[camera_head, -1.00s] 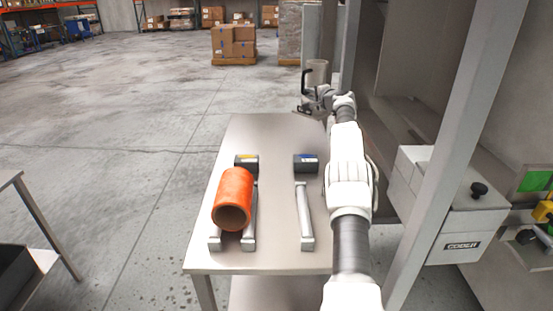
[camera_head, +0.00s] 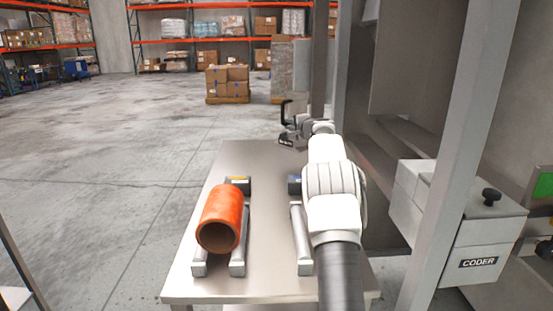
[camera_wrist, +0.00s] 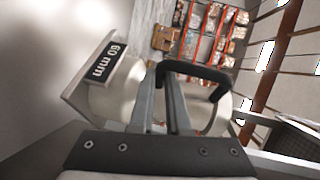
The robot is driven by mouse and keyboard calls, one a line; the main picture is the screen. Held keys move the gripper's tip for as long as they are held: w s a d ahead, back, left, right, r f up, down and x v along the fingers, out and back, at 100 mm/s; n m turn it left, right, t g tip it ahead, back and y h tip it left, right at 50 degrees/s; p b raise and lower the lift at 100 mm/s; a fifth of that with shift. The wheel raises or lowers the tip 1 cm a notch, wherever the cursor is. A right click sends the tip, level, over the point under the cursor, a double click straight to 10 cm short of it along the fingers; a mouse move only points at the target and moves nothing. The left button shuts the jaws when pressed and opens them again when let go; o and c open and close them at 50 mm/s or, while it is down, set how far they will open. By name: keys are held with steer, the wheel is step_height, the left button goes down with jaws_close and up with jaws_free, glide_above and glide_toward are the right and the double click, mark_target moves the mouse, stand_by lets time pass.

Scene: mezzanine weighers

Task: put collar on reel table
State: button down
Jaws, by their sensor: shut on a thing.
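The held piece, which I take as the collar (camera_wrist: 115,100), is a pale metal cylinder with a black handle (camera_wrist: 195,72) and a plate marked "60 mm" (camera_wrist: 103,60). My gripper (camera_wrist: 165,85) is shut on the handle in the wrist view. In the head view my gripper (camera_head: 288,135) is beyond the far end of a steel table (camera_head: 268,240); the black handle (camera_head: 287,110) stands above it. The collar's body is hard to make out there. I take this table as the reel table. An orange hollow roll (camera_head: 220,218) lies on its left pair of rails.
A single rail (camera_head: 301,232) shows right of centre, partly beside my arm; its neighbour is hidden. Dark end blocks (camera_head: 238,186) stand behind the rails. A grey box marked "CODER" (camera_head: 478,262) and a grey post (camera_head: 455,150) stand right. The table's middle strip is clear.

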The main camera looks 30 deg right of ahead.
steer(key=s+a+f+b, duration=0.1)
steer(key=a+f+b, duration=0.4)
steer(key=f, duration=0.2)
steer(key=shift+a+b, duration=0.3)
steer(key=shift+a, duration=0.1)
steer(key=shift+f+b, duration=0.3)
steer(key=c, duration=0.9)
jaws_free()
steer(key=shift+s, duration=0.1)
